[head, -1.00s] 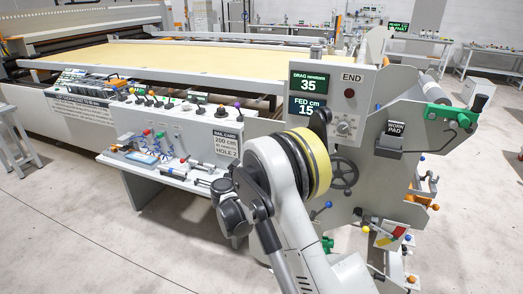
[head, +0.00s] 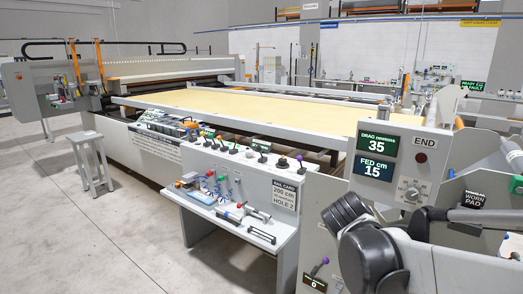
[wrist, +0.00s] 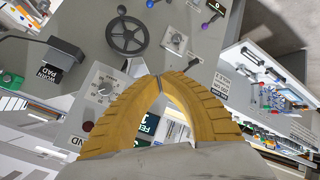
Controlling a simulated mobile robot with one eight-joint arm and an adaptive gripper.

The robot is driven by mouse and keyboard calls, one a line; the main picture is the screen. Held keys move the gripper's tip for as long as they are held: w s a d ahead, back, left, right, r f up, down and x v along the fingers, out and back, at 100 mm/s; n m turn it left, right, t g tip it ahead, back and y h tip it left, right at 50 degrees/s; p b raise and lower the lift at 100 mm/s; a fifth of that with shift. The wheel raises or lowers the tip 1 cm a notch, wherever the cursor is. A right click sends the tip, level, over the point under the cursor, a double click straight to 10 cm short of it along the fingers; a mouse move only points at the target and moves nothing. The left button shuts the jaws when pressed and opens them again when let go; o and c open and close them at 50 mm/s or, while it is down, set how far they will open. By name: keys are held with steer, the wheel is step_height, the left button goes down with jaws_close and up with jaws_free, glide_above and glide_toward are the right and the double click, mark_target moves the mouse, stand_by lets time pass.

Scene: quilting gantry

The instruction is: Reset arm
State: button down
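My gripper (wrist: 158,80) shows in the wrist view as two curved yellow ribbed fingers whose tips meet at the top middle. An open arch lies between the fingers below the tips, and I see no object held there. The wrist view looks down past the fingers to the END panel (wrist: 103,88) and a black handwheel (wrist: 127,34). In the head view only grey and black links of my arm show at the lower right, and the gripper itself is out of that picture.
The END panel (head: 424,165) reads drag 35 newtons and fed 15 cm. The long quilting table (head: 240,104) runs behind a control console (head: 222,160) with several levers. A tool shelf (head: 245,222) juts out in front. Open floor (head: 90,240) lies at left, with a grey stool (head: 92,160).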

steer(key=s+a+f+y, duration=0.2)
steer(key=s+a+y, duration=0.1)
steer(key=s, duration=0.8)
steer(key=s+a+f+g+y, duration=0.1)
steer(key=s+a, duration=0.3)
steer(key=s, duration=0.7)
steer(key=shift+f+m+y, duration=0.4)
steer(key=shift+f+y, duration=0.4)
steer(key=shift+y, duration=0.1)
